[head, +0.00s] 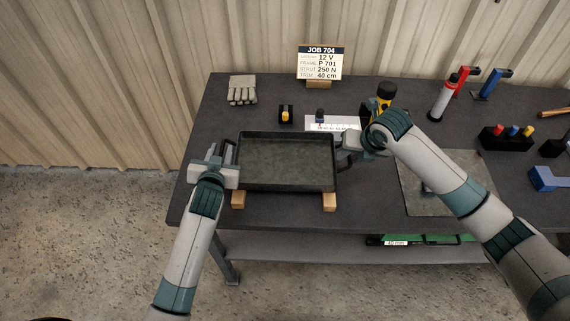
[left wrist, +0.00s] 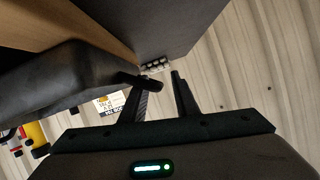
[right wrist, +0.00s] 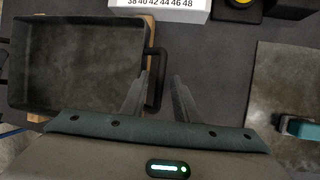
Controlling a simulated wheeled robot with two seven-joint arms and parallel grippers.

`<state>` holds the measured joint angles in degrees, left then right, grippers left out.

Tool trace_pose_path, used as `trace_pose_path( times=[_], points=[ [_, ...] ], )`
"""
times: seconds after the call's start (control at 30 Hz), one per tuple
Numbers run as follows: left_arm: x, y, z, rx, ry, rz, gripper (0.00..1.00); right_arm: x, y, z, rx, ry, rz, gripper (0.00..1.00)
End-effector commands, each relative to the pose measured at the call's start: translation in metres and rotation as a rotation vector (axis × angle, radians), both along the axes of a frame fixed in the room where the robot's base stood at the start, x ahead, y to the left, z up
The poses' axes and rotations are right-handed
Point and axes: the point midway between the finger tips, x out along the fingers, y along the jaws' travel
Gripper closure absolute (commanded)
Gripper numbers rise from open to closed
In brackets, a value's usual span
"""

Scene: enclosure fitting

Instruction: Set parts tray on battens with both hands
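The dark parts tray (head: 286,186) is level at the front of the bench and appears to rest on two wooden battens, left (head: 238,201) and right (head: 329,202); their front ends stick out. The tray looks empty. My left gripper (head: 229,170) is at its left handle; in the left wrist view its fingers (left wrist: 160,88) are apart, with a dark handle end near one tip. My right gripper (head: 346,142) is at the right handle (right wrist: 157,80); in the right wrist view its fingers (right wrist: 158,88) are apart, the handle close to the left finger.
Behind the tray are a grey glove (head: 242,90), a black-and-yellow item (head: 286,115), a white labelled strip (head: 325,123) and a job card (head: 320,63). A grey mat (head: 412,190) lies right of the tray. Clamps and a block of coloured-handled tools (head: 505,137) stand further right.

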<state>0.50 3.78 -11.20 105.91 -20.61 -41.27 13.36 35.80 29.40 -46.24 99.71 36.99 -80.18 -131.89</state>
Motion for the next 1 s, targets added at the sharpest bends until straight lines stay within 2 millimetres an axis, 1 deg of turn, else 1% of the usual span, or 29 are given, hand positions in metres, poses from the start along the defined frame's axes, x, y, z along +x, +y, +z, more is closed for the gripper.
trace_pose_path(
  times=[0.13, 0.27, 0.37, 0.7, 0.83, 1.0],
  points=[
    [-0.006, -0.001, 0.001, -0.001, 0.001, 0.000, 0.72, 0.000, 0.001, 0.000, 0.001, 0.000, 0.000, 0.72],
    [-0.017, -0.002, 0.006, -0.001, 0.000, -0.001, 0.72, 0.000, 0.001, 0.000, 0.001, 0.001, 0.002, 0.72],
    [-0.030, -0.003, 0.011, -0.001, 0.001, 0.000, 0.72, 0.000, 0.001, 0.000, 0.001, 0.001, 0.002, 0.72],
    [-0.085, -0.007, 0.033, -0.001, 0.001, 0.001, 0.72, 0.000, 0.001, 0.000, 0.001, 0.001, 0.002, 0.72],
    [-0.100, -0.008, 0.040, 0.001, 0.001, 0.001, 0.72, 0.000, 0.001, 0.000, 0.001, 0.001, 0.002, 0.72],
    [-0.110, -0.009, 0.044, 0.001, 0.001, 0.001, 0.72, 0.000, 0.001, 0.000, 0.001, 0.001, 0.002, 0.72]
  ],
)
